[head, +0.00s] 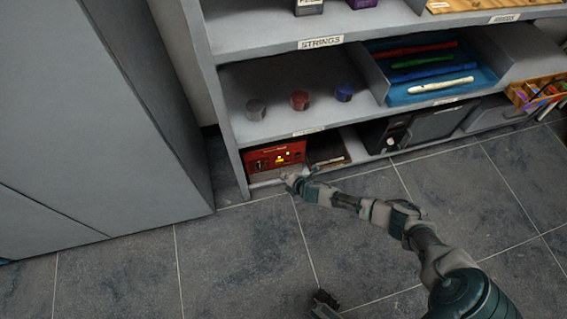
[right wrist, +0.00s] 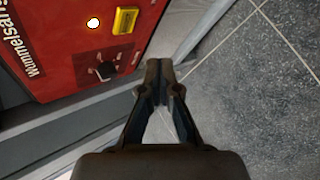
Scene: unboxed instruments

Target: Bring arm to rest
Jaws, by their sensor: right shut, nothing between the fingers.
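My right arm reaches in from the lower right in the head view. My right gripper (head: 288,178) is low in front of the shelf's bottom level, by the lower edge of a red box with a lit yellow spot (head: 275,157). In the right wrist view, the gripper's fingers (right wrist: 160,82) are shut together with nothing between them. The red box (right wrist: 75,40), with a black knob and a yellow button, is just beyond and left of the fingertips there. A dark piece (head: 322,303) at the bottom edge of the head view may be my left gripper; its fingers cannot be made out.
The grey shelf (head: 240,70) holds several small round pots, a blue tray (head: 450,90) of flutes and dark cases below. A tall grey cabinet (head: 90,120) stands at left. The tiled floor (head: 150,270) in front is clear.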

